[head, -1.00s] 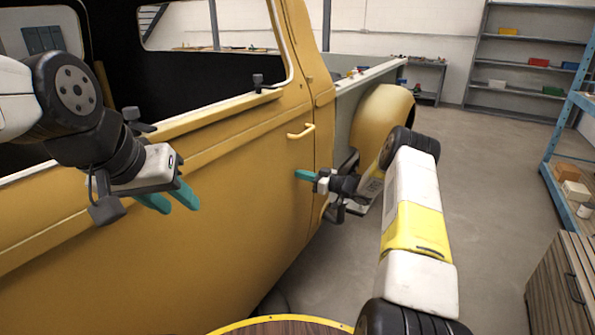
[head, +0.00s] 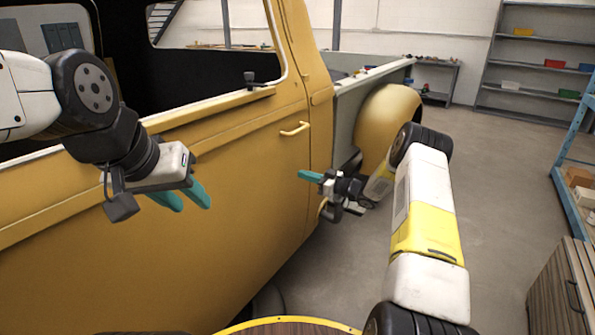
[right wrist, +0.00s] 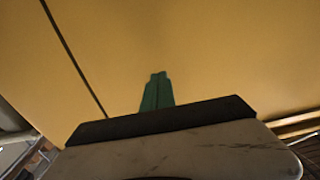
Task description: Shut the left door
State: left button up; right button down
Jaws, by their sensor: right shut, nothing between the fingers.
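The left door (head: 250,190) is the yellow door panel of a pickup-like vehicle, filling the left and middle of the head view. Its handle (head: 295,129) sits near its rear edge. The door's rear edge looks close to the body; I cannot tell whether it is fully flush. My left gripper (head: 187,197) is in front of the door panel, its teal fingers apart and empty. My right gripper (head: 310,176) is shut and empty, near the door's rear edge below the handle. In the right wrist view its fingertips (right wrist: 157,78) point at yellow panel, right of a dark seam; contact is unclear.
The rear fender (head: 390,115) and grey truck bed (head: 345,115) lie beyond the door. Open floor (head: 490,180) is to the right. A wooden cabinet (head: 562,295) and a blue rack (head: 570,150) stand at the right edge. Grey shelves (head: 535,60) stand at the back.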

jog(key=v, duration=0.8)
jog(key=w+d+r+m+t+h, duration=0.1)
jog(key=w+r+h, duration=0.15)
jog(key=r, duration=0.55)
jog(key=w+d+r+m+t+h, duration=0.1)
jog(key=d+r+m+t+h, duration=0.1)
jog(key=r+h, duration=0.35)
jog(key=s+d+r+m+h, duration=0.25)
jog(key=s+r+h, duration=0.4)
jog(key=r, duration=0.65)
jog(key=s+a+f+m+g+y, duration=0.1)
jog(key=s+a+m+g, duration=0.1)
jog(key=s, duration=1.8)
jog(key=s+a+f+m+g+y, duration=0.1)
jog(key=s+a+g, duration=0.4)
jog(key=s, duration=1.5)
jog(key=shift+a+m+g, duration=0.3)
jog(key=shift+a+m, duration=0.45)
jog(key=shift+a, duration=0.3)
jog(key=shift+f, duration=0.1)
